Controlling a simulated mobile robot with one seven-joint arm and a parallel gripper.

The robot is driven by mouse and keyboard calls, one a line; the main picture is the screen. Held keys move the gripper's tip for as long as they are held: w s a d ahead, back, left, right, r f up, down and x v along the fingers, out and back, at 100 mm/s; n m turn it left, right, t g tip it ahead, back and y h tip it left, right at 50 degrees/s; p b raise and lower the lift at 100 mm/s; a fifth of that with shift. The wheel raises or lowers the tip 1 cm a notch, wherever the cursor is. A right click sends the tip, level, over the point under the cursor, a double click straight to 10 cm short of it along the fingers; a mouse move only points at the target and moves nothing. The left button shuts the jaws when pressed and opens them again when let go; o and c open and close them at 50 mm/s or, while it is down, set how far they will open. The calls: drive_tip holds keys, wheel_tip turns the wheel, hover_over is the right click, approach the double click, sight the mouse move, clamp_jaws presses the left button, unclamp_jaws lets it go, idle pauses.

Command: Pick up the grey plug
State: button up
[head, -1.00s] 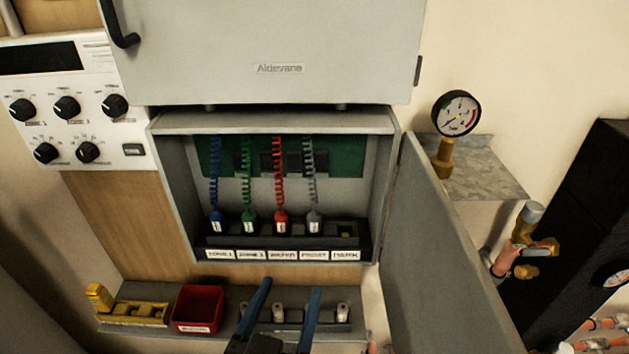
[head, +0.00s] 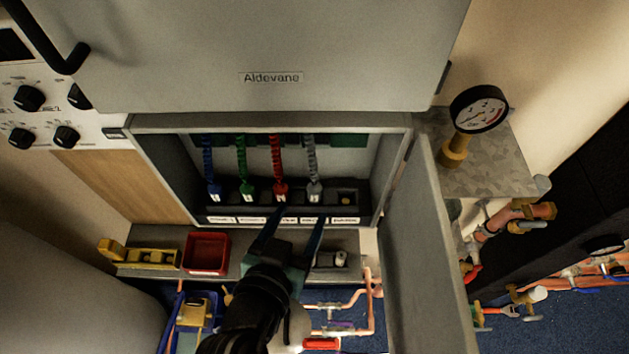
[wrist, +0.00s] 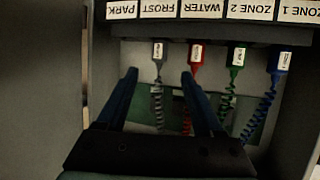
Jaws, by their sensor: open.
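The grey plug (head: 314,192) stands upright in the row of sockets inside the open cabinet, rightmost of the plugs in the head view, with a grey coiled cord above it. In the wrist view the grey plug (wrist: 159,52) sits under the FROST label, in line with the gap between my fingers. My gripper (head: 300,217) is open and empty, just in front of the label strip. In the wrist view my gripper (wrist: 159,74) has the red plug (wrist: 196,54) close to its right fingertip. I see no contact with the grey plug.
Blue (head: 214,192) and green (head: 247,191) plugs stand left of the red one. The PARK socket (head: 347,198) on the right holds no plug. The open cabinet door (head: 425,250) stands close on the right. A red bin (head: 206,254) sits on the shelf below.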

sight(312, 194)
drive_tip(key=shift+p+x, duration=1.3)
drive_tip(key=shift+x, duration=3.25)
drive_tip(key=shift+s, duration=0.1)
clamp_jaws()
